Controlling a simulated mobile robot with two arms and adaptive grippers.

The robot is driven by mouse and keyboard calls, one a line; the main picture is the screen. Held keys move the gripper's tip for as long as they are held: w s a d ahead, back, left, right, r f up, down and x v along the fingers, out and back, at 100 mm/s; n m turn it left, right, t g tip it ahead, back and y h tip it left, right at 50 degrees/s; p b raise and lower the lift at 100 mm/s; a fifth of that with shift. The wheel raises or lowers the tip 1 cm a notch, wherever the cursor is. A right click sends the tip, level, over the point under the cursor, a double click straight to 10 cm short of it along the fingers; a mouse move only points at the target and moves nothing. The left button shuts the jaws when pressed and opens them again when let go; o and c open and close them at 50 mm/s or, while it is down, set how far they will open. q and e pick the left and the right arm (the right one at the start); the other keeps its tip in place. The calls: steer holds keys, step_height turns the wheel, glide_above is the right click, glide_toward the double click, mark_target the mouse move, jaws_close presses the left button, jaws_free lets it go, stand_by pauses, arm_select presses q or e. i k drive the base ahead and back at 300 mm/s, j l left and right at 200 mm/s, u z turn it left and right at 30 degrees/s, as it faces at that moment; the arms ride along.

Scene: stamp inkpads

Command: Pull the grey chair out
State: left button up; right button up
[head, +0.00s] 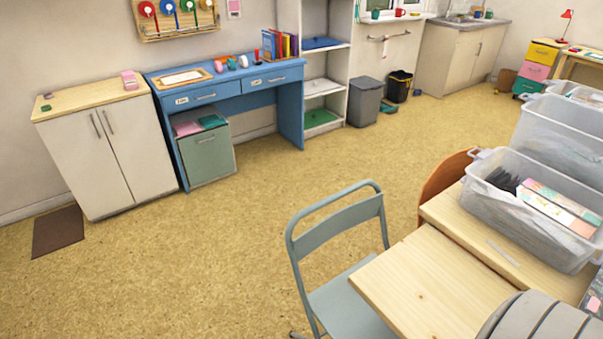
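The grey chair (337,229) stands at the lower middle of the head view, at the left side of a light wooden table (430,285). Its curved tube backrest faces left and away. Its seat reaches partly under the table edge, which hides the rest of the seat and some legs. A rounded grey segmented part at the bottom right covers a corner of the table. Neither of my grippers is in view, and nothing is seen holding the chair.
Clear plastic bins (490,194) stand on the table's far right. An orange-brown chair (444,186) is tucked beyond the grey one. A blue desk (249,84) and white cabinet (99,148) line the back wall. Open floor (190,260) lies left of the grey chair.

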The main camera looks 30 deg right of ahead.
mark_target(340, 310)
steer(key=i+j+z, duration=0.1)
steer(key=i+z, duration=0.3)
steer(key=i+j+z, duration=0.25)
steer(key=i+z, duration=0.2)
steer(key=i+j+z, duration=0.4)
steer(key=i+j, duration=0.05)
steer(key=i, duration=0.05)
